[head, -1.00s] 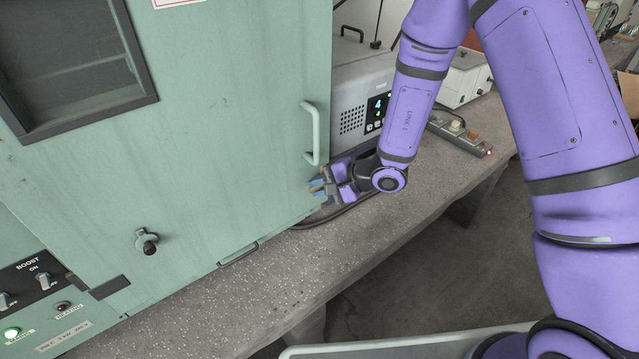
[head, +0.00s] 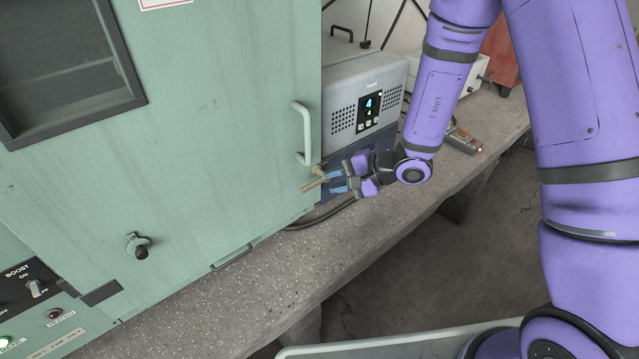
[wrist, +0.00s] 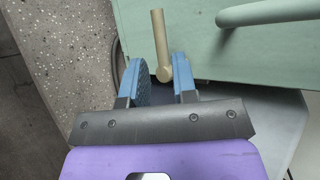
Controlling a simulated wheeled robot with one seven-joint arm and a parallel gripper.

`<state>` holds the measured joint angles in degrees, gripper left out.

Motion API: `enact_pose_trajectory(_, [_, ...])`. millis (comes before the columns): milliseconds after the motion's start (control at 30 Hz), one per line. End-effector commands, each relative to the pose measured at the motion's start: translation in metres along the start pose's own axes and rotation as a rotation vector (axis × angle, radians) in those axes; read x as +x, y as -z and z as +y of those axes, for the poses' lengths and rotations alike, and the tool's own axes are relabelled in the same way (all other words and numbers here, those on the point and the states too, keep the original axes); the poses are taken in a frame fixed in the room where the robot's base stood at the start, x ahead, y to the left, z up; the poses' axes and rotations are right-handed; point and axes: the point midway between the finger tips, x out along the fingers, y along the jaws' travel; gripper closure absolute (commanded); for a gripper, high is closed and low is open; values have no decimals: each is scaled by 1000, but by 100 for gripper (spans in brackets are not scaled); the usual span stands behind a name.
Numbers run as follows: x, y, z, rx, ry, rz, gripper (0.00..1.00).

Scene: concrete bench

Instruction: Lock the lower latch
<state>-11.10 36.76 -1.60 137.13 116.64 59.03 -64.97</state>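The lower latch is a tan lever (head: 313,184) at the lower right edge of the green cabinet door (head: 220,130), below the pale door handle (head: 302,135). In the wrist view the lever (wrist: 159,40) points up the picture from a round pivot end. My gripper (head: 338,182) is just right of the latch in the head view. In the wrist view my gripper (wrist: 160,62) has its two blue fingers apart, with the latch's pivot end between the tips, nearer the right finger. The gripper holds nothing. I cannot tell whether a finger touches the latch.
A grey instrument with a lit display (head: 368,105) stands behind my gripper. A power strip (head: 462,138) lies farther right on the speckled bench (head: 300,262). A dark cable runs on the bench below my gripper. A second, dark latch (head: 138,246) is at the door's lower left.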

Motion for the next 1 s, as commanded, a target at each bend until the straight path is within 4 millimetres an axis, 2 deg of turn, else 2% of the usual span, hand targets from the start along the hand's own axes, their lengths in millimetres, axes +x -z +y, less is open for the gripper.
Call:
enact_pose_trajectory(100, [-20, 0, 0, 1, 2, 2, 74])
enact_pose_trajectory(300, [-38, 0, 0, 0, 1, 1, 74])
enact_pose_trajectory(833, [-41, 0, 0, -1, 0, -1, 74])
enact_pose_trajectory(1000, [-51, -11, -16, -33, -2, -36, 74])
